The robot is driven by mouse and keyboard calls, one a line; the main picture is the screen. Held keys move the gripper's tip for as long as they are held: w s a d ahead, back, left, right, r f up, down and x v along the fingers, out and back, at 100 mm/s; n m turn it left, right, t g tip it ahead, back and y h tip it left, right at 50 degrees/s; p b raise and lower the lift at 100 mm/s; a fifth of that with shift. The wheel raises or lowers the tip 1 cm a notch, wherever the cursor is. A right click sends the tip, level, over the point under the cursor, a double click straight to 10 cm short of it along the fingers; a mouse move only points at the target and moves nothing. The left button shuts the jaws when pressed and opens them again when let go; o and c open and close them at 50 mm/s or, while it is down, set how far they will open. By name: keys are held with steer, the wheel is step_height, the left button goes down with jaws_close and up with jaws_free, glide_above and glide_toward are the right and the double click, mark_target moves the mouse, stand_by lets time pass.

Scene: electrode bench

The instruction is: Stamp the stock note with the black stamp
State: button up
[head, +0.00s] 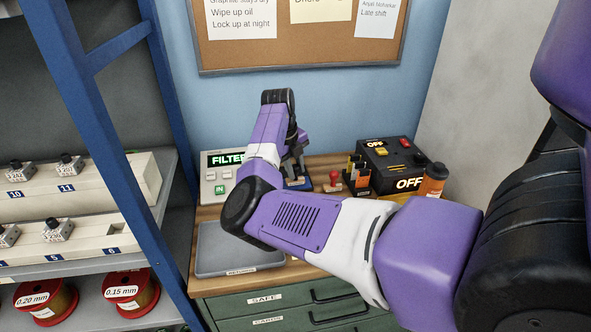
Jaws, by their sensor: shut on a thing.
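My gripper (297,162) is at the back of the wooden bench, pointing down between the grey panel and the red-knobbed stamp. It is shut on a dark thing that looks like the black stamp; my arm and fingers hide most of it, and I cannot tell whether it touches anything below. A blue base (300,184) shows under the gripper. A red-knobbed stamp (334,179) stands just right of it. I cannot make out the stock note; my arm covers much of the bench.
A grey panel (209,188) reading FILTER stands left of my gripper. A black box (392,158) marked OFF, a holder with upright items (357,172) and an orange bottle (433,179) stand right. A grey tray (210,262) lies front left. A blue-framed shelf (165,190) borders the left.

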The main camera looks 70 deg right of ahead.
steer(key=shift+f, duration=0.1)
stand_by(0.5)
steer(key=shift+s+d+p+v, duration=0.2)
steer(key=shift+p+v, duration=0.5)
steer(key=shift+v, duration=0.45)
steer(key=shift+s+d+p+v, duration=0.1)
steer(key=shift+d+p+v, duration=0.15)
steer(key=shift+p+v, duration=0.7)
steer(key=shift+s+d+p+v, duration=0.15)
steer(key=shift+p+v, duration=0.35)
steer(key=shift+v, duration=0.85)
steer(key=shift+r, duration=0.25)
